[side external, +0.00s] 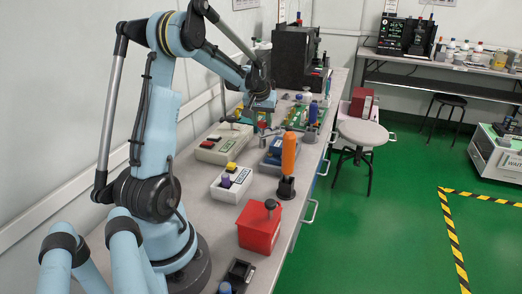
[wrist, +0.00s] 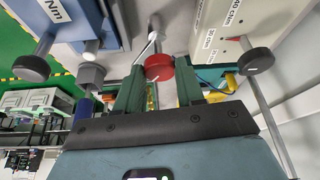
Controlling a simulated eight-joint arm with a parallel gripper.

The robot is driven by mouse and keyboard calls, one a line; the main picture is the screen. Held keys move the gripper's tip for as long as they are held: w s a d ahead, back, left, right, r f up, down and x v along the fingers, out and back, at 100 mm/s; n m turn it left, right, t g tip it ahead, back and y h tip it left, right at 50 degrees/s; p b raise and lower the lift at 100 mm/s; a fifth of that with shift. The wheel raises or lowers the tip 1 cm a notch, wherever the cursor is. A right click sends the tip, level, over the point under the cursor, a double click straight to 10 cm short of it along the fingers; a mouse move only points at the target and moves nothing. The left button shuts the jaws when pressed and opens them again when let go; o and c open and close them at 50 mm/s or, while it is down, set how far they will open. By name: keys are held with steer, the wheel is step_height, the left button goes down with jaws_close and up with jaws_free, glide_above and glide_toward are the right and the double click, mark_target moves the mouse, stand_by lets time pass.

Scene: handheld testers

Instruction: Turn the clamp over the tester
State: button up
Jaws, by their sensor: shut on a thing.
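My gripper (wrist: 159,76) shows in the wrist view with its two green fingers on either side of a round red knob (wrist: 158,66). It is shut on this knob, which sits by a metal post and a thin white rod; I take it as part of the clamp. A blue tester (wrist: 65,18) marked "Nm" is at the upper left, and a cream tester (wrist: 238,20) marked "cNm" at the upper right. In the side external view, my gripper (side external: 262,112) is low over the bench behind the cream tester (side external: 222,143) and the blue tester (side external: 277,152); its fingertips are small there.
An orange-handled tool (side external: 289,153) stands upright near the bench's front edge. A white box with yellow and purple buttons (side external: 230,184) and a red box (side external: 259,230) are nearer the camera. A green board (side external: 302,117) and dark equipment (side external: 295,58) are farther back.

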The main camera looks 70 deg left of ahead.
steer(key=m+h, duration=0.1)
steer(key=m, duration=0.1)
steer(key=m+t, duration=0.1)
steer(key=m, duration=0.2)
steer(key=shift+s+a+m+h, duration=0.15)
steer(key=shift+m+h, duration=0.15)
steer(key=shift+h, duration=0.1)
steer(key=m+h, duration=0.1)
steer(key=m, duration=0.3)
steer(key=shift+a+m+t+h, duration=0.15)
steer(key=shift+m+t+h, duration=0.15)
steer(key=shift+m+h, duration=0.1)
steer(key=o, duration=1)
steer(key=shift+r, duration=0.1)
steer(key=v, duration=1.2)
steer(key=shift+s, duration=0.1)
